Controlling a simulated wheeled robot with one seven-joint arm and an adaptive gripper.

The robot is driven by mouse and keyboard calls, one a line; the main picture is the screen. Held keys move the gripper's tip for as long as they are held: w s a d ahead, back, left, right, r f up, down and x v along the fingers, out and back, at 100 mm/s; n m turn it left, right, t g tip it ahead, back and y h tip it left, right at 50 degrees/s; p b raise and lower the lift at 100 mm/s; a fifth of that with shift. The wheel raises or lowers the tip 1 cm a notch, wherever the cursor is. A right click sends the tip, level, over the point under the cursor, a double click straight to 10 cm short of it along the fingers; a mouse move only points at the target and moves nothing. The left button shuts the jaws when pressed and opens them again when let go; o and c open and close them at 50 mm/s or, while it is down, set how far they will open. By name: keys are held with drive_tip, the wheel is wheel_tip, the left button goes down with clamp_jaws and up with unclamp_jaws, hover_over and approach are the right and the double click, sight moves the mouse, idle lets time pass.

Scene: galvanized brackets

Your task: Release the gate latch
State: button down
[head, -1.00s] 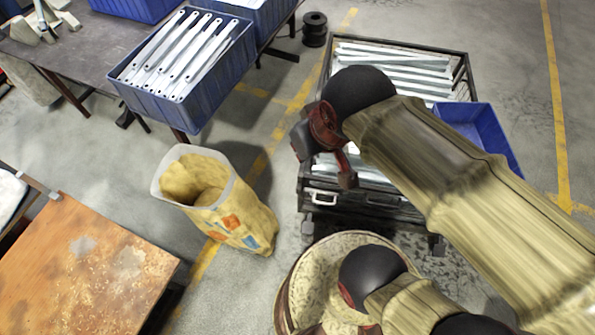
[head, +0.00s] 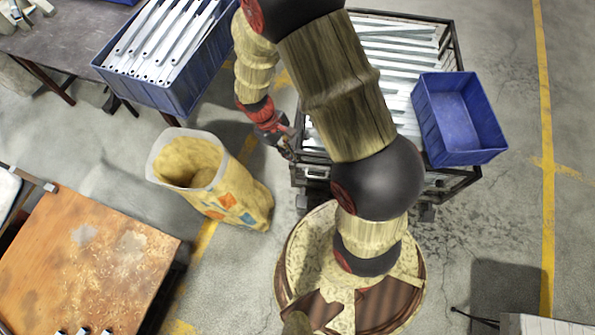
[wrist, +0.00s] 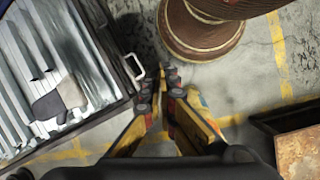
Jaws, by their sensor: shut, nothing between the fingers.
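The cart (head: 458,45) is a dark metal frame loaded with pale galvanized strips. In the wrist view its edge (wrist: 108,125) runs along the left. A small white looped handle (wrist: 134,72), possibly the gate latch, sticks out from that edge. My gripper (wrist: 171,76) is shut and empty, a little right of the handle and apart from it. In the head view my gripper (head: 287,152) hangs by the cart's near left corner.
A blue bin (head: 490,148) sits on the cart's right side. A yellow sack (head: 240,205) stands left of my gripper. A blue crate of strips (head: 182,92) is on the table. A grey and black object (wrist: 60,98) lies on the strips.

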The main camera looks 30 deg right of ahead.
wheel_tip(320, 180, down, 18)
drive_tip(key=d+n, duration=0.1)
drive_tip(key=n, duration=0.4)
drive_tip(key=w+a+f+n+t, duration=0.1)
drive_tip(key=w+f+n+t, duration=0.2)
drive_tip(key=w, duration=0.5)
drive_tip(key=s+d+f+b, duration=0.1)
drive_tip(key=d+f, duration=0.2)
drive_tip(key=f, duration=0.2)
drive_tip(key=s+d+f+g+b, duration=0.1)
drive_tip(key=d+f+b, duration=0.1)
drive_tip(key=f, duration=0.3)
drive_tip(key=shift+s+d+f+b, duration=0.3)
drive_tip(key=shift+s+d+f, duration=0.1)
drive_tip(key=shift+d, duration=0.1)
drive_tip(key=shift+s+d+b, duration=0.6)
drive_tip(key=shift+s+d, duration=0.1)
drive_tip(key=shift+d, duration=0.25)
